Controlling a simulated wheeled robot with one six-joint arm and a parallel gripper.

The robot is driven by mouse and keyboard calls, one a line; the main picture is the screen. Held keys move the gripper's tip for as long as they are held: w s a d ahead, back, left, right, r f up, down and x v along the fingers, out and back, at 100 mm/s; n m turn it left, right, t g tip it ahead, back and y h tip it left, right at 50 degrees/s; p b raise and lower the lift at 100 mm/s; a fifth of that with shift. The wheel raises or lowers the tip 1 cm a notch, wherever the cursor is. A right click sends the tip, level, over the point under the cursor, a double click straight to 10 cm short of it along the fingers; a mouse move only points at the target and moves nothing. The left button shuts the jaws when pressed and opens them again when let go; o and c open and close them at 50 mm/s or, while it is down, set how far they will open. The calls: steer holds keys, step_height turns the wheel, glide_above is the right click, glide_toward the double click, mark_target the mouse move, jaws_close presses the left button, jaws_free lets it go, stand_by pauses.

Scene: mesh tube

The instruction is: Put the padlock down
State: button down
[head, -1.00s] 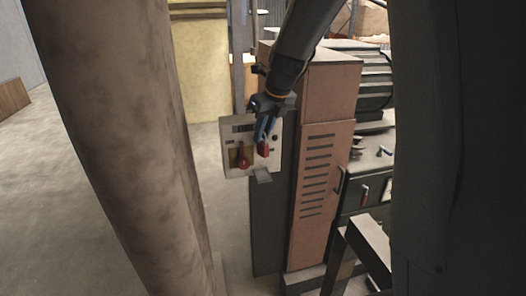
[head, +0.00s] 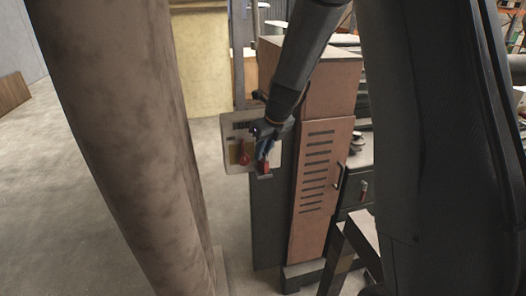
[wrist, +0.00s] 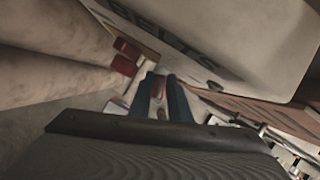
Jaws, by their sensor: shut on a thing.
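My gripper (head: 263,150) is in front of a pale panel (head: 229,158) on the side of the cabinet. It is shut on the small red padlock (head: 265,168), which sits low, at the fingertips. The padlock is at or just above a small grey ledge at the panel's lower edge; I cannot tell whether they touch. In the wrist view the blue fingers (wrist: 162,92) show with the red padlock (wrist: 160,71) between their tips, partly hidden.
A red handle or lock (head: 243,158) is on the panel, just left of my gripper. A tall brown slatted cabinet (head: 320,190) stands right of the panel. A thick column (head: 130,130) rises at the left. Bare floor (head: 60,210) lies beyond it.

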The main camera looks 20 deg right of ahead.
steer(key=c, duration=1.7)
jaws_free()
steer(key=shift+o, duration=0.2)
steer(key=shift+r, duration=0.4)
steer(key=b+v, duration=0.2)
steer(key=v, duration=0.9)
steer(key=s+f+n+g+h, duration=0.1)
steer(key=s+f+n, duration=0.5)
steer(key=s+n, duration=0.4)
steer(key=s+a+f+n, duration=0.1)
steer(key=s+f+n, duration=0.5)
steer(key=n, duration=1.5)
steer(key=s, duration=0.5)
steer(key=shift+s+a+n+g+h, duration=0.25)
steer(key=shift+a+n+g+h, duration=0.05)
steer(key=shift+g+h, duration=0.1)
